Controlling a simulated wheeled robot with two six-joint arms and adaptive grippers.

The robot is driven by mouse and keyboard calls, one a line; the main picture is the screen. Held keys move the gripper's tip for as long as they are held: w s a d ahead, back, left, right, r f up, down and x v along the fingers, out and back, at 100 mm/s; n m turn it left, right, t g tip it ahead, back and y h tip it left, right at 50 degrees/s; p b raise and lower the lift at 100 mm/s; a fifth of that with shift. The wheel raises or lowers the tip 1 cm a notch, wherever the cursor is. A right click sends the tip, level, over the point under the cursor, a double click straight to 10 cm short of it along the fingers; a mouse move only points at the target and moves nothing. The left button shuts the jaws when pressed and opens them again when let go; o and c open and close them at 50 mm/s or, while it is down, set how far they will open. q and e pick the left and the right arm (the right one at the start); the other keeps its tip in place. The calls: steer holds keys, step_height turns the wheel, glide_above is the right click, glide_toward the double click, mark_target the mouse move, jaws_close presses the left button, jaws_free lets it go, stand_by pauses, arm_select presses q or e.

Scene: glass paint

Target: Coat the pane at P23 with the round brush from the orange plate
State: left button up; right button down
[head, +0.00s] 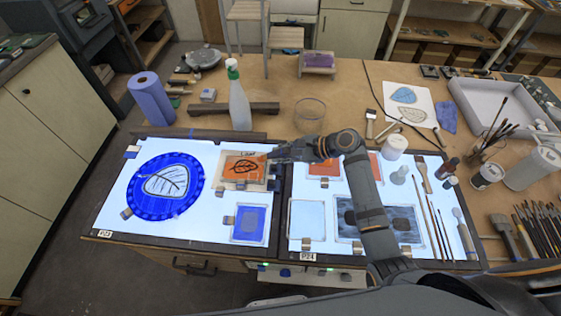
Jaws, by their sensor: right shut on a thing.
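On the left light panel, labelled P23 (105,234), a pale leaf-shaped pane (166,183) with dark vein lines lies on a round blue disc (134,192). To its right lies the orange plate (236,161) with a dark leaf drawing, on a pale backing. My right gripper (275,154) is at the orange plate's upper right edge. It is shut on a slim thing that seems to be the round brush; the brush is too small and covered to make out clearly. My left gripper is not in view.
A blue square (251,219) lies below the orange plate. The right panel, P24 (308,257), holds several glass pieces and brushes, partly behind my right arm.

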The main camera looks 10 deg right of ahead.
steer(key=shift+w+d, duration=0.15)
steer(key=shift+w, duration=0.75)
steer(key=shift+s, duration=0.1)
steer(key=shift+p, duration=0.3)
steer(key=shift+f, duration=0.1)
steer(key=shift+f, duration=0.3)
steer(key=shift+f, duration=0.2)
